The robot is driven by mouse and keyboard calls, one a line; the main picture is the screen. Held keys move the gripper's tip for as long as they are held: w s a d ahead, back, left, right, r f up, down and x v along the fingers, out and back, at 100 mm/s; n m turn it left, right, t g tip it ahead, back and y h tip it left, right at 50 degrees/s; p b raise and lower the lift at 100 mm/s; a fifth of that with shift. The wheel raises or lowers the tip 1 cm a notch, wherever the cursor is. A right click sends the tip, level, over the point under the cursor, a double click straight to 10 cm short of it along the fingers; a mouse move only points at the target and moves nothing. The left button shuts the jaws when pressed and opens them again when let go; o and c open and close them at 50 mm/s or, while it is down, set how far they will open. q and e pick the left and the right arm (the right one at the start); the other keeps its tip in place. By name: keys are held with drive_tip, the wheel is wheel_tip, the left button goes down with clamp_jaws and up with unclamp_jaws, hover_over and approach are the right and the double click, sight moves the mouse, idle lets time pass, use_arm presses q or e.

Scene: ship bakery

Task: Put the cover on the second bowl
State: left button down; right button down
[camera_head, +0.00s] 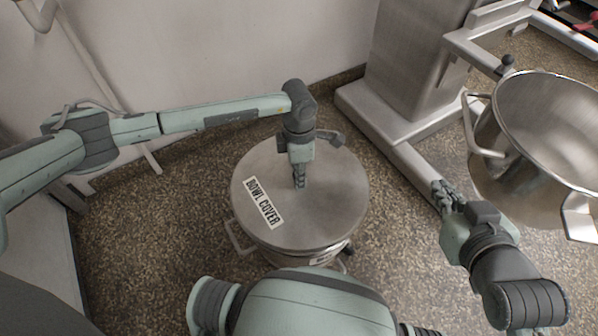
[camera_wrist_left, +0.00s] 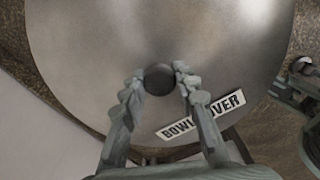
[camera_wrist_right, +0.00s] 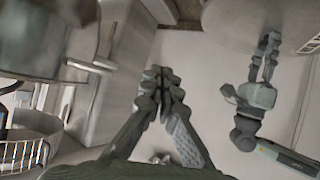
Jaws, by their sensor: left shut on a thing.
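The bowl cover (camera_head: 322,190) is a round grey metal disc with a white "BOWL COVER" label. It lies over a steel bowl (camera_head: 268,256) with side handles, low near the floor in front of me. I cannot tell whether it rests fully on the rim. My left gripper (camera_head: 299,182) points down and is shut on the cover's dark round knob (camera_wrist_left: 160,78). Another steel bowl (camera_head: 490,140), open and empty, stands at the right by the mixer frame. My right gripper (camera_head: 441,190) is shut and empty, just left of that open bowl.
A steel mixer column (camera_head: 408,65) with base legs stands behind, between the two bowls. A pale wall (camera_head: 240,45) closes off the back left. Speckled floor (camera_head: 130,240) is free left of the covered bowl. In the right wrist view, a wire guard (camera_wrist_right: 20,155) shows at lower left.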

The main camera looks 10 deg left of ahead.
use_arm(q)
drive_tip(key=shift+f+b, duration=0.45)
drive_tip(key=shift+f, duration=0.2)
drive_tip(key=shift+f+b, duration=0.3)
drive_tip(key=shift+f, duration=0.2)
use_arm(e)
drive_tip(key=w+a+r+t+y, duration=0.2)
drive_tip(key=a+r+t, duration=0.2)
drive_tip(key=r, duration=0.3)
drive_tip(key=shift+a+y, duration=0.3)
drive_tip(key=shift+a, duration=0.2)
drive_tip(key=shift+w+r, duration=0.1)
use_arm(q)
drive_tip(key=shift+f, duration=0.2)
use_arm(e)
drive_tip(key=shift+f, duration=0.25)
use_arm(q)
drive_tip(key=shift+f+b, duration=0.3)
drive_tip(key=shift+b, duration=0.15)
use_arm(e)
drive_tip(key=shift+f, duration=0.25)
